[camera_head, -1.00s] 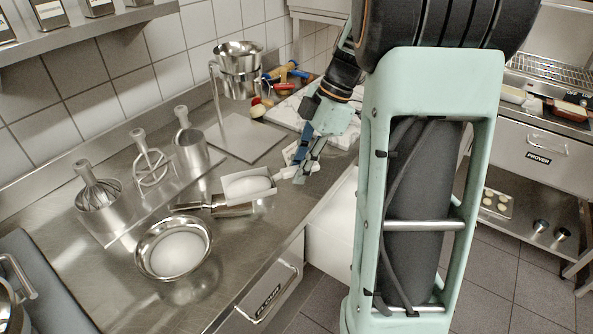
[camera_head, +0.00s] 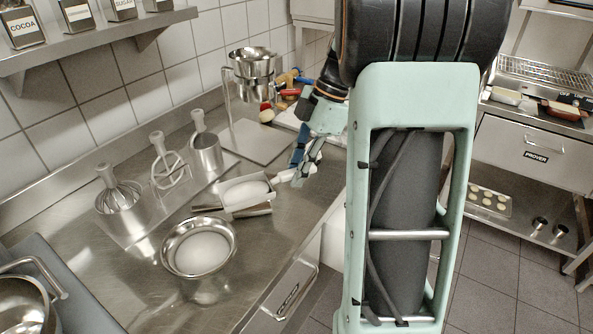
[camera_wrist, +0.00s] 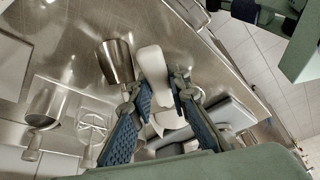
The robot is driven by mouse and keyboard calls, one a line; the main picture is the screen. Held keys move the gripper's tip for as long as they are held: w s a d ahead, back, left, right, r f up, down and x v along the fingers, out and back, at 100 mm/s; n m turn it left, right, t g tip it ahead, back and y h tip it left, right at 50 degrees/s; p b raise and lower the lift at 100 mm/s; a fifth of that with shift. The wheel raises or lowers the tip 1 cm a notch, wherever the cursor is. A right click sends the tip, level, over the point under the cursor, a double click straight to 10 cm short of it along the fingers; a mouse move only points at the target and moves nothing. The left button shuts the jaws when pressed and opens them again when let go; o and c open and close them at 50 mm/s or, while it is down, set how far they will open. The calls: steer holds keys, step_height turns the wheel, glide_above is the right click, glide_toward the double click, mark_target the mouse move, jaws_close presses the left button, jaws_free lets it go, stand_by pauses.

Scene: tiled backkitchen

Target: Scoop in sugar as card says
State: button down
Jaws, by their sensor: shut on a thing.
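My gripper (camera_head: 303,165) is shut on the pale handle of a scoop (camera_head: 246,193). The scoop's pan, with white powder in it, points left over the counter. In the wrist view a pale elongated piece (camera_wrist: 152,65) shows between the two blue fingertips (camera_wrist: 160,95). A round metal bowl (camera_head: 169,240) with white contents stands on the counter, nearer and left of the scoop. The scoop is beside the bowl, not over it. A tin labelled SUGAR (camera_head: 121,8) stands on the wall shelf. I cannot make out a card with readable writing.
A metal board (camera_head: 256,141) and a raised metal pot (camera_head: 252,68) are farther back. A grey mat with a pan (camera_head: 27,300) is at front left.

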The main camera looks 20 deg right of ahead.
mark_target(274, 179)
steer(key=shift+a+f+h+b, duration=0.2)
steer(key=shift+a+h, duration=0.35)
steer(key=shift+a, duration=0.75)
steer(key=shift+a+f+h+b, duration=0.1)
steer(key=shift+a+h+b, duration=0.3)
steer(key=shift+a, duration=0.9)
steer(key=shift+a+r+h+p, duration=0.6)
steer(key=shift+a+h, duration=0.05)
steer(key=shift+a, duration=0.1)
steer(key=shift+s+a+r+h+p, duration=0.1)
steer(key=shift+a+r+h+p, duration=0.15)
steer(key=shift+a+r+h, duration=0.45)
steer(key=shift+w+a+r+h+p, duration=0.1)
steer(key=shift+a+r+h+p, duration=0.1)
steer(key=shift+a+r+h, duration=0.5)
steer(key=shift+s+a+r+h+p, duration=0.1)
steer(key=shift+a+r+h+p, duration=0.15)
steer(key=shift+a+h, duration=0.5)
steer(key=a+r+h+p, duration=0.3)
steer(key=a+h+p, duration=0.2)
steer(key=a+p, duration=0.2)
steer(key=shift+s+a+r+p, duration=0.2)
steer(key=shift+a+p, duration=0.1)
steer(key=shift+a, duration=0.9)
steer(key=shift+h, duration=0.25)
